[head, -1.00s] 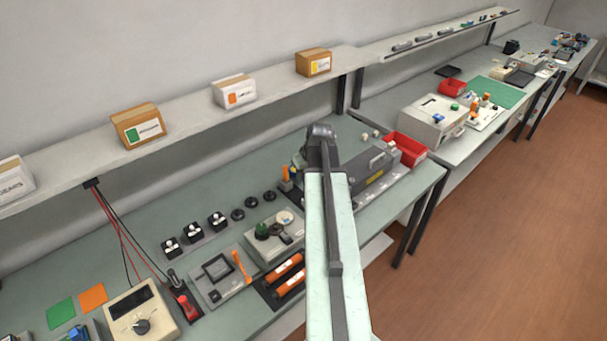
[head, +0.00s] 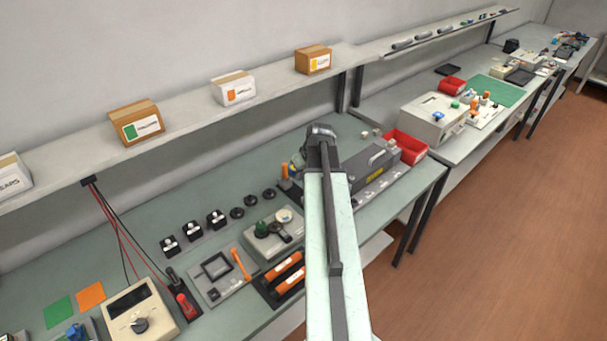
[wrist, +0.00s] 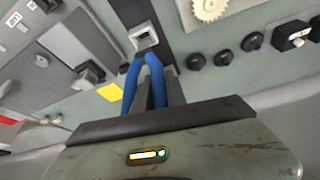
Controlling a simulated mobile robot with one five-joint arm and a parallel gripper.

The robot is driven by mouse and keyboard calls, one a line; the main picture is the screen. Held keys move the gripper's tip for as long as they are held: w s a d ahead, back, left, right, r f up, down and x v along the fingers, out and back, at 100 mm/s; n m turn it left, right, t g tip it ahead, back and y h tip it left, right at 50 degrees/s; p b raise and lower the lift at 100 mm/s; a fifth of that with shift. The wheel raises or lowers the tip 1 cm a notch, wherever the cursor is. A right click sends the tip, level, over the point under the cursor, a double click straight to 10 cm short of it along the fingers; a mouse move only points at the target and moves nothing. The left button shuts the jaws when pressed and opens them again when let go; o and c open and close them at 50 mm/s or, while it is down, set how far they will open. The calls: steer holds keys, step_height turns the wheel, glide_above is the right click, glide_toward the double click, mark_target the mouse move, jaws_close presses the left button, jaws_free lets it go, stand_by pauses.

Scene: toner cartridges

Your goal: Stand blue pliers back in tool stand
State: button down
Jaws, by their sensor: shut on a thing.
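The blue pliers (wrist: 130,88) show in the wrist view with two blue handles spread toward me and joining at the far end. My gripper (wrist: 150,88) is shut on the pliers. Past the join is a dark grey block with a pale square opening (wrist: 146,38), which looks like the tool stand. The far end of the pliers lines up with this opening. I cannot tell whether it is inside, in front of or above it. In the head view my arm hides the gripper and most of the pliers.
An orange-handled tool (head: 285,171) stands beside my arm's end. A long grey machine (head: 370,172) and a red bin (head: 407,147) are to its right. Black knobs (head: 252,200) and a grey unit with a green knob (head: 272,230) are to the left. A shelf (head: 190,112) runs above the bench.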

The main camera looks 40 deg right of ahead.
steer(key=shift+f+b, duration=1.35)
steer(key=shift+f, duration=0.1)
steer(key=shift+f+b, duration=0.75)
stand_by(0.4)
steer(key=c, duration=1.3)
jaws_free()
steer(key=shift+r, duration=0.1)
steer(key=p+v, duration=0.7)
steer(key=shift+s+r, duration=0.15)
steer(key=shift+r, duration=0.15)
